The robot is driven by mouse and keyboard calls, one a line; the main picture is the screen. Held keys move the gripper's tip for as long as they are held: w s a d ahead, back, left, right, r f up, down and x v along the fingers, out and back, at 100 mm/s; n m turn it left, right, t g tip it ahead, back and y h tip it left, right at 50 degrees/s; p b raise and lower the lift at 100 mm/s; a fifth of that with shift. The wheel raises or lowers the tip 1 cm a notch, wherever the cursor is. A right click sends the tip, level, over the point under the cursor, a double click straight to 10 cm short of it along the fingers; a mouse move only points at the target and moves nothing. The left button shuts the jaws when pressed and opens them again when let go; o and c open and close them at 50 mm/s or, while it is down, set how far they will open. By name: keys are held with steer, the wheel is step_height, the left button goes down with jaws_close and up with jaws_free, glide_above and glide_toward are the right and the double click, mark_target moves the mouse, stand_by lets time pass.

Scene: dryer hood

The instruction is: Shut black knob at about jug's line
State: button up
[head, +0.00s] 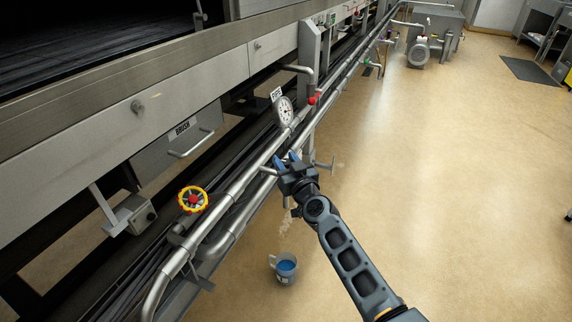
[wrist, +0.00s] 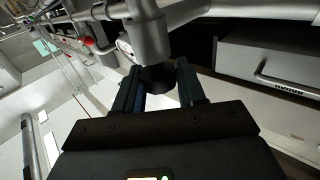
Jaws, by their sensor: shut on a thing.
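My gripper (head: 285,159) is at the pipes along the machine's side in the head view. In the wrist view my gripper (wrist: 159,78) has its blue fingers closed on either side of a black knob (wrist: 157,77) under a grey pipe fitting. The knob is hidden in the head view. A grey jug (head: 284,275) with blue inside stands on the floor below my arm. A faint whitish wisp (head: 285,224) shows between the gripper and the jug.
A yellow handwheel (head: 193,199) with a red centre is at left. A round gauge (head: 285,111) and a red knob (head: 313,100) are just beyond my gripper. A drawer marked BRUSH (head: 178,142) is on the machine. The floor (head: 450,190) at right is clear.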

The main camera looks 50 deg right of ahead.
steer(key=shift+f+n+t+y+b, duration=0.2)
steer(key=shift+n+y+b, duration=0.6)
steer(key=shift+b, duration=1.45)
steer(key=shift+r+n+t+y+b, duration=0.1)
steer(key=shift+n+t+y+b, duration=0.25)
steer(key=shift+y+b, duration=1.4)
steer(key=shift+f+n+t+y+b, duration=0.15)
steer(key=shift+n+y+b, duration=0.4)
steer(key=shift+b, duration=2.25)
steer(key=shift+r+n+y+b, duration=0.3)
steer(key=shift+n+y+b, duration=0.45)
steer(key=shift+b, duration=0.4)
steer(key=o, duration=0.9)
steer(key=shift+o, duration=0.2)
steer(key=shift+s, duration=0.15)
steer(key=s+p, duration=0.1)
steer(key=s, duration=0.6)
steer(key=shift+s+d+p, duration=0.15)
steer(key=shift+s+p, duration=0.15)
